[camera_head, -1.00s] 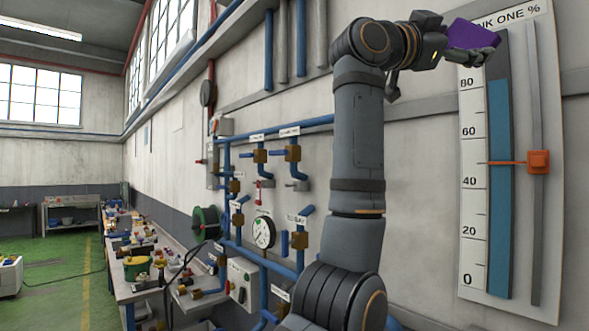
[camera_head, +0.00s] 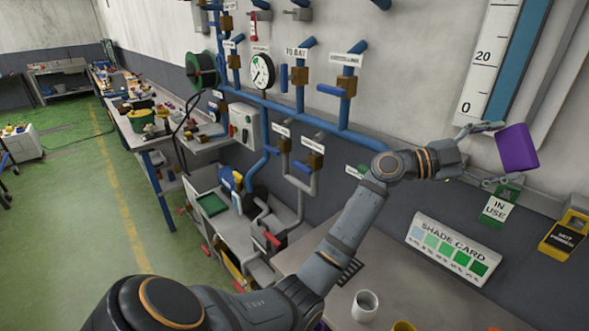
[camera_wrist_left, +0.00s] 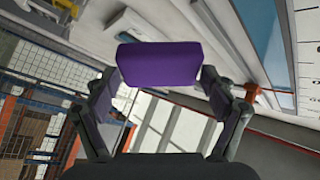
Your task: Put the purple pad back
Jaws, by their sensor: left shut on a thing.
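The purple pad (camera_head: 517,148) is a small block at the right of the head view, held up in front of the wall just below the tank gauge. My left gripper (camera_head: 492,155) is shut on it, with one finger above and one below. In the left wrist view the pad (camera_wrist_left: 159,64) sits between the two fingertips (camera_wrist_left: 160,80). The pad is clear of the bench and touches nothing but the gripper. My right gripper is not in view.
A white mug (camera_head: 365,305) stands on the bench (camera_head: 335,265). Blue pipes (camera_head: 345,128) with valves run along the wall.

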